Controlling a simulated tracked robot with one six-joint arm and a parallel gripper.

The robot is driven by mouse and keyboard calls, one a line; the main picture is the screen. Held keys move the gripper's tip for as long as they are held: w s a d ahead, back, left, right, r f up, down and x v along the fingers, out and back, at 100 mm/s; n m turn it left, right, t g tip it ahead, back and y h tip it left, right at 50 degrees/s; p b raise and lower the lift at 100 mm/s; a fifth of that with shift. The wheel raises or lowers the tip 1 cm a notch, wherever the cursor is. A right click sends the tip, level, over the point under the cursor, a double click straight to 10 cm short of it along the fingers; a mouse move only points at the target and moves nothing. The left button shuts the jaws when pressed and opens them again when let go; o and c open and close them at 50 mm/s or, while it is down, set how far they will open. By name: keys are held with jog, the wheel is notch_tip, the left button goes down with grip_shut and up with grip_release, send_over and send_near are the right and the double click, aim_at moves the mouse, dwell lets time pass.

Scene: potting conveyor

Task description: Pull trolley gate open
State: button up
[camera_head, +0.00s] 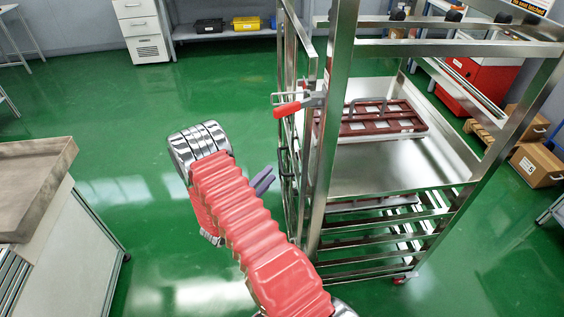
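The metal trolley (335,130) stands right of centre, with posts, shelf rails and a wide shelf. Its gate (303,40) is a tall narrow-looking metal frame on the trolley's left side, seen nearly edge-on. A red-handled latch (287,109) sits by the front post at mid height. A dark handle (283,165) is on the gate below the latch. My gripper (265,180) shows as grey fingers just left of the dark handle, partly hidden behind my red arm. I cannot tell whether the fingers touch the handle or how far apart they are.
A dark red tray (375,118) lies on the trolley shelf. A workbench (70,225) stands at left. A drawer cabinet (141,30) and a low shelf with black and yellow boxes are at the back. Cardboard boxes (538,165) are at right. Green floor left of the trolley is clear.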

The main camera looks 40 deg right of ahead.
aim_at(281, 161)
jog(key=x, duration=0.8)
jog(key=shift+d, duration=0.2)
jog(key=shift+c, duration=0.6)
jog(key=c, duration=0.6)
grip_shut()
jog(key=shift+d, duration=0.1)
jog(key=shift+f, duration=0.1)
